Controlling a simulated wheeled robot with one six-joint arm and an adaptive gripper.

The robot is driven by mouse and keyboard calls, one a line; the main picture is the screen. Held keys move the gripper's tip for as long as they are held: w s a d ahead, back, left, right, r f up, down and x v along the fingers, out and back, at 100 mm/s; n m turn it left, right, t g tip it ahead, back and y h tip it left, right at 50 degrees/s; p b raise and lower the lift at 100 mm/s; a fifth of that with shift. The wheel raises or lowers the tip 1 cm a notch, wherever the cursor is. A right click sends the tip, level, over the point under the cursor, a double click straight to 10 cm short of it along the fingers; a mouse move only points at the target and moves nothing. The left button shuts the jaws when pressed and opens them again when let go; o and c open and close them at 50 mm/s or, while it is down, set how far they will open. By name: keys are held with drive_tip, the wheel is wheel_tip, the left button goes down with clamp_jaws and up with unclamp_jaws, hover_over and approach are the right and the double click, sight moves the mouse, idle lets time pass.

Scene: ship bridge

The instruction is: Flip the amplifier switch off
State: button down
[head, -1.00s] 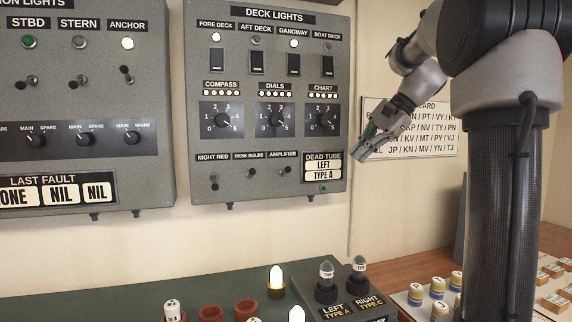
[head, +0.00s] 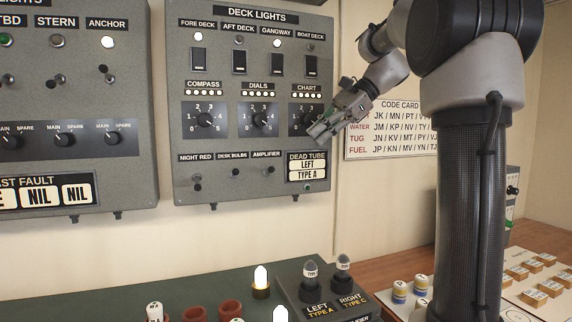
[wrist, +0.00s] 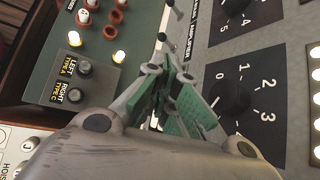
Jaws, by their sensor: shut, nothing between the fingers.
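The amplifier switch (head: 268,172) is a small toggle lever at the lower right of the grey deck lights panel (head: 222,196), under its AMPLIFIER label (head: 266,154). Its tilt is too small to tell surely. My gripper (head: 313,139) is to the right of and above that switch, apart from it, in front of the panel's right edge by the chart dial. In the wrist view my gripper (wrist: 162,62) is shut and empty, its green-padded fingers together, pointing toward small levers at the top of the picture.
The night red (head: 197,182) and desk bulbs (head: 236,172) switches sit left of the amplifier switch. The chart dial (head: 307,119) is close to my fingers. Below stands a desk with a tube box (head: 318,291), a lit bulb (head: 261,278) and red sockets (head: 230,307).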

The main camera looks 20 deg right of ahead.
sight(269, 171)
drive_tip(key=x, duration=1.1)
drive_tip(key=shift+w+a+f, duration=0.1)
drive_tip(key=shift+a+f, duration=0.1)
drive_tip(key=shift+s+f+n+t, duration=0.35)
drive_tip(key=shift+f+n+t, duration=0.2)
drive_tip(key=shift+t, duration=0.45)
drive_tip(key=shift+s+f+n+t+y, duration=0.15)
drive_tip(key=shift+f+n+t+y, duration=0.25)
drive_tip(key=shift+f+t, duration=0.4)
drive_tip(key=shift+r, duration=0.7)
